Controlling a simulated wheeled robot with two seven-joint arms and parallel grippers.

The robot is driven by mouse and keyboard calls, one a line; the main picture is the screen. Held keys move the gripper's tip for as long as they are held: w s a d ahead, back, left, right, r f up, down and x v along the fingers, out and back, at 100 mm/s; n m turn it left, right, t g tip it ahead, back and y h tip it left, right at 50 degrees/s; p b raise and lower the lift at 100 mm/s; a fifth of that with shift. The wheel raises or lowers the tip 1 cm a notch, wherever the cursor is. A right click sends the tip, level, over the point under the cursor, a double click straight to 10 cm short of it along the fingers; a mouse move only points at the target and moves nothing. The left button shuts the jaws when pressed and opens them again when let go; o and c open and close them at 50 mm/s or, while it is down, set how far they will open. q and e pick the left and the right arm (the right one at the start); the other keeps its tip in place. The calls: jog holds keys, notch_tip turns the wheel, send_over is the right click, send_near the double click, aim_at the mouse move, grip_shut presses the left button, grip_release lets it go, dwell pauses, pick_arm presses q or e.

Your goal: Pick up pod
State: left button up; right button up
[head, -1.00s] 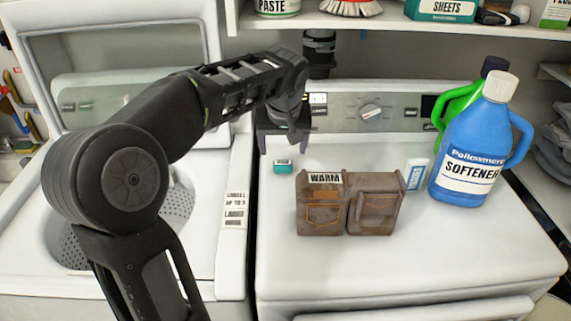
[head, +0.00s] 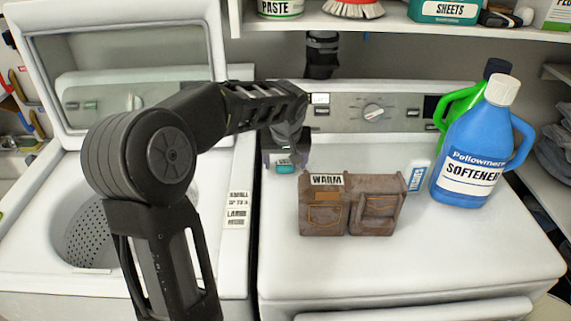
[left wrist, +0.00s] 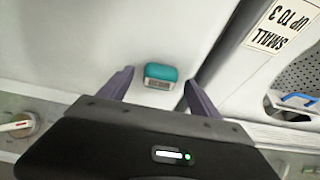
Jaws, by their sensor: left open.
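The pod (head: 284,168) is a small teal and white piece on the white top of the right-hand machine, left of the brown WARM box. In the left wrist view the pod (left wrist: 160,75) lies just beyond and between my fingertips. My left gripper (head: 283,160) is over it with its fingers spread, and nothing is held. In the left wrist view the two fingers of my left gripper (left wrist: 158,82) stand apart on either side of the pod. My right gripper is not in view.
A brown box marked WARM (head: 350,205) stands close to the right of the pod. A blue softener bottle (head: 470,150) and a green bottle (head: 455,105) stand further right. The left washer (head: 75,290) has its lid up. The machine's front top is clear.

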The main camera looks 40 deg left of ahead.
pick_arm(q)
jog(key=shift+f, duration=0.2)
jog(key=shift+c, duration=0.2)
jog(key=c, duration=1.4)
